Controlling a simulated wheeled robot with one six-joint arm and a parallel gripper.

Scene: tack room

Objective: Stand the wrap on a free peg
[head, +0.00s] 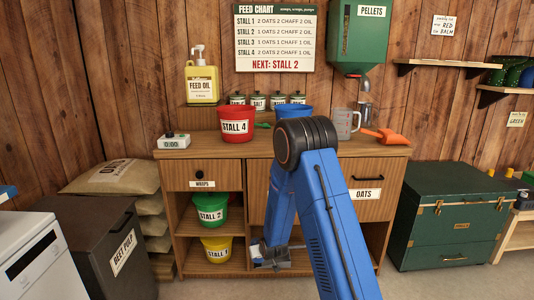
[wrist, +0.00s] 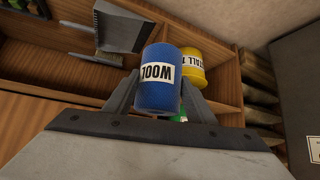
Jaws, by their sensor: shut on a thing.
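A blue cylindrical wrap labelled WOOL (wrist: 160,92) sits between the two fingers of my gripper (wrist: 159,80) in the wrist view. The fingers are shut on its sides, and its label reads upside down there. In the head view my blue arm reaches down in front of the cabinet, and my gripper end is low by the bottom shelf, partly hidden by the arm. No peg can be clearly told in either view.
A yellow STALL 1 bucket (head: 216,249) stands on the bottom shelf, near the wrap in the wrist view (wrist: 189,65). A green STALL 2 bucket (head: 210,209) is above it. A green trunk (head: 450,217) stands right. The counter holds a red STALL 4 bucket (head: 236,125).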

